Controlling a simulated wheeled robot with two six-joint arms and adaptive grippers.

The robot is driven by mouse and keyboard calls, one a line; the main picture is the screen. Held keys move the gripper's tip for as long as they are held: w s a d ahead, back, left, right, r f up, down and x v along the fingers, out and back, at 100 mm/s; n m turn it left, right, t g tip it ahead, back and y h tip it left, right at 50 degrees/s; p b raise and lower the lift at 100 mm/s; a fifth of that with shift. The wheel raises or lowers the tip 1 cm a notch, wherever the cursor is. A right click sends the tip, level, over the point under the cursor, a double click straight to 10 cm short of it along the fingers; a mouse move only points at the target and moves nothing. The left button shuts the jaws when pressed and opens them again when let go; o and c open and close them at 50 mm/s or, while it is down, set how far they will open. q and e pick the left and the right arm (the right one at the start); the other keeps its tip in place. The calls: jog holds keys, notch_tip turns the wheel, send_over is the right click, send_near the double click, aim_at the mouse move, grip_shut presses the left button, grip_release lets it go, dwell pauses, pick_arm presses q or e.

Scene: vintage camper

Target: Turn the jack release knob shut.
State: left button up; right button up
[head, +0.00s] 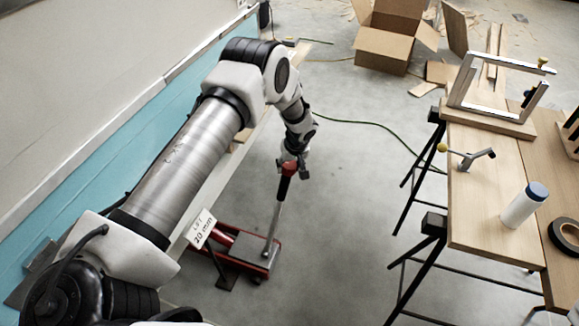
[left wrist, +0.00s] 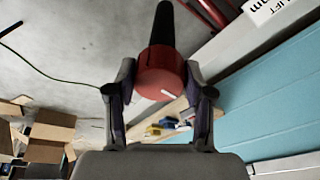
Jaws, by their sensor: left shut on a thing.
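The red jack (head: 233,262) stands on the floor beside the camper's teal lower side, its handle (head: 274,225) slanting up. The red release knob (head: 289,168) is at the handle's top end. In the left wrist view the knob (left wrist: 160,72) is a red cap with a white line, and the black grip (left wrist: 162,30) is beyond it. My left gripper (head: 294,168) is shut on the knob, one finger on each side in the left wrist view (left wrist: 159,78). The knob's sides are partly hidden by the fingers. My right gripper is not in view.
A sign reading "LIFT 20 mm" (head: 201,228) stands by the jack. The camper side (head: 75,215) is at left. A trestle workbench (head: 480,200) with a white bottle (head: 520,208) stands at right. Open floor (head: 345,200) lies between; a cardboard box (head: 385,45) is behind.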

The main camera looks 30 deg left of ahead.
pick_arm(q)
jog(key=shift+w+r, duration=0.15)
jog(key=shift+w, duration=0.05)
jog(key=o, duration=1.2)
jog(key=shift+a+f, duration=0.1)
jog(key=shift+f, duration=0.1)
jog(key=v, duration=1.2)
